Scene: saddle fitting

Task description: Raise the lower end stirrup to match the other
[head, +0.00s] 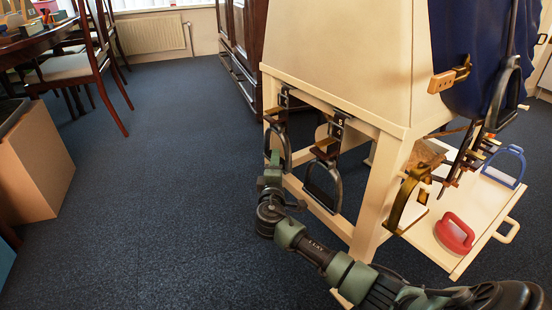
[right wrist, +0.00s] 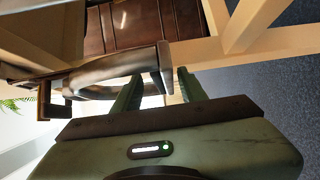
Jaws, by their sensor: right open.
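Two dark stirrups hang from the end of the cream stand in the head view. The left end stirrup (head: 286,152) hangs beside my right gripper (head: 273,160). The right end stirrup (head: 309,186) hangs lower in the picture, below a dark plate marked 5 (head: 338,126). Perspective leaves their true heights uncertain. In the right wrist view, my right gripper (right wrist: 158,88) is open, with a dark stirrup (right wrist: 105,70) just beyond its fingertips. One end of that stirrup lies across the space between the fingers; I cannot tell whether they touch. My left gripper is not in view.
The stand's cream legs and rails (head: 378,190) surround the hanging stirrups. A side shelf (head: 478,210) holds a red handled object (head: 455,233) and a blue stirrup (head: 519,180). A cardboard box (head: 35,165) stands far left. The blue carpet (head: 150,180) between is clear.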

